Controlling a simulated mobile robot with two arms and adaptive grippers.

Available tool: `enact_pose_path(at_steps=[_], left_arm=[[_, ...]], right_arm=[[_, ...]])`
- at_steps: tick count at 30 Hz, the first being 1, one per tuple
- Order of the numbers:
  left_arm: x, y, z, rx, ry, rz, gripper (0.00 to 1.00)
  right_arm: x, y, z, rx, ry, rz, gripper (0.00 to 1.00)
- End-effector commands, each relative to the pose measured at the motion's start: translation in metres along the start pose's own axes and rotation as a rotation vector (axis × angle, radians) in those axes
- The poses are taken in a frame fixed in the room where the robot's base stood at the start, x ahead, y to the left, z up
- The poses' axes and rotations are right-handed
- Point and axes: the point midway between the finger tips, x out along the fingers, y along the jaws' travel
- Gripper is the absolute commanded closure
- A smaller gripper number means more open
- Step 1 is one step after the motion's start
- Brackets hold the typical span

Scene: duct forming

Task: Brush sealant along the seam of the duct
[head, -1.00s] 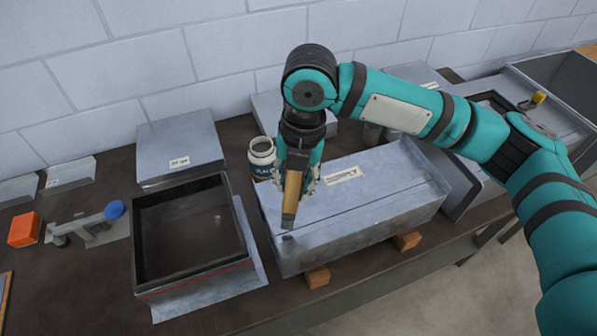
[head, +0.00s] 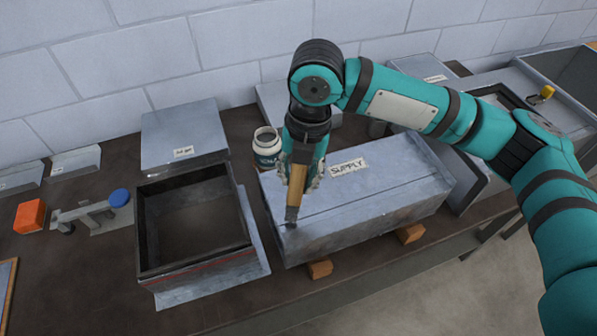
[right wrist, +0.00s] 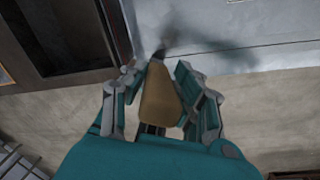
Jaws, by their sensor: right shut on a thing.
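The duct (head: 385,195) is a long grey metal box lying on wooden blocks, with a "SUPPLY" label (head: 348,167) on top. Its seam (head: 366,189) runs lengthwise along the top face. My right gripper (head: 299,180) is shut on the brush (head: 297,190), which has a wooden handle and points down. The bristle end is at the duct's left end, near the seam; I cannot tell whether it touches. The right wrist view shows the brush handle (right wrist: 160,97) between the fingers and a dark patch by the bristles, smear or shadow. My left gripper is out of view.
An open white jar (head: 267,150) stands behind the duct's left end. An open dark-framed box (head: 147,263) is to the left. An orange block (head: 30,215) and a blue-knobbed tool (head: 95,212) lie farther left. Wooden blocks (head: 319,269) support the duct.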

Motion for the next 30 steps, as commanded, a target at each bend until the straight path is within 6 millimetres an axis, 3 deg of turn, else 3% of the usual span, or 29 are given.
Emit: enact_pose_path(at_steps=[30], left_arm=[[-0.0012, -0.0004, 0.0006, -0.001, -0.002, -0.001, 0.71]], right_arm=[[0.0077, -0.0055, 0.0027, 0.002, 0.000, -0.001, 1.00]])
